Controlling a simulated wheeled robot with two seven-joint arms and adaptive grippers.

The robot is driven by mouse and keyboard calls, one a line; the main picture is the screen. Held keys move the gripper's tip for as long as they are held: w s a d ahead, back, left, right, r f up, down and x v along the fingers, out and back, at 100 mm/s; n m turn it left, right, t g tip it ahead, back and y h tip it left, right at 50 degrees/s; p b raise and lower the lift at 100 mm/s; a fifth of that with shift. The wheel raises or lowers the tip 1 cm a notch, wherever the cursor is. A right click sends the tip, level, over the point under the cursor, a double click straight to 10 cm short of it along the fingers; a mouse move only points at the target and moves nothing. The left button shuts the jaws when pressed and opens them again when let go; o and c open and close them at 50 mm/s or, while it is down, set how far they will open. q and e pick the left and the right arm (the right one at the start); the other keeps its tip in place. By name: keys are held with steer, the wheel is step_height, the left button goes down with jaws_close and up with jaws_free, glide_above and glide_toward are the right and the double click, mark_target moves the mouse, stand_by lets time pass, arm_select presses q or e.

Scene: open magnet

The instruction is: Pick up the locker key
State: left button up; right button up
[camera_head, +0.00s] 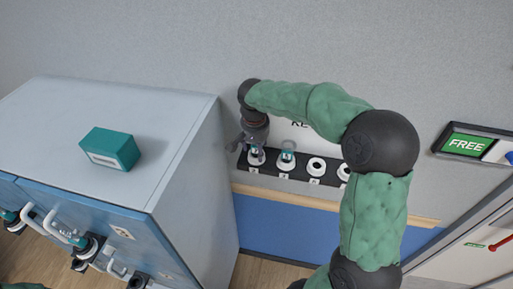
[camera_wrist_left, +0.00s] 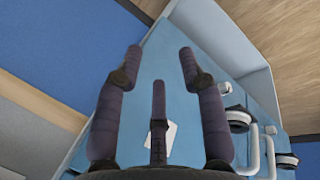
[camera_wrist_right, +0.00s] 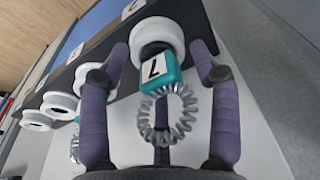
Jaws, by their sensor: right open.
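A locker key with a teal head, a white tag reading like a 7 and a grey coil ring sits in a white round holder on the black wall rack. In the right wrist view this key (camera_wrist_right: 160,75) lies between the spread fingers of my right gripper (camera_wrist_right: 160,48), which is open. In the head view my right gripper (camera_head: 248,145) is at the rack's left end and partly covers that key. A second teal key (camera_head: 288,148) stands in the neighbouring holder. My left gripper (camera_wrist_left: 160,57) is open and empty, in front of a blue locker face.
The black rack (camera_head: 300,181) has more white holders to the right, at least one empty (camera_head: 317,166). A grey-blue locker cabinet (camera_head: 180,105) stands left, with a teal box (camera_head: 110,148) on top. A green FREE sign (camera_head: 467,144) is on the right wall.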

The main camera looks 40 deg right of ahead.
steer(key=shift+c, duration=0.3)
steer(key=c, duration=1)
steer(key=shift+c, duration=0.3)
steer(key=shift+r, duration=0.85)
steer(key=s+a+r, duration=0.6)
steer(key=a+r, duration=0.5)
steer(key=a, duration=0.1)
steer(key=shift+s+a+r, duration=0.2)
steer(key=shift+a, duration=0.05)
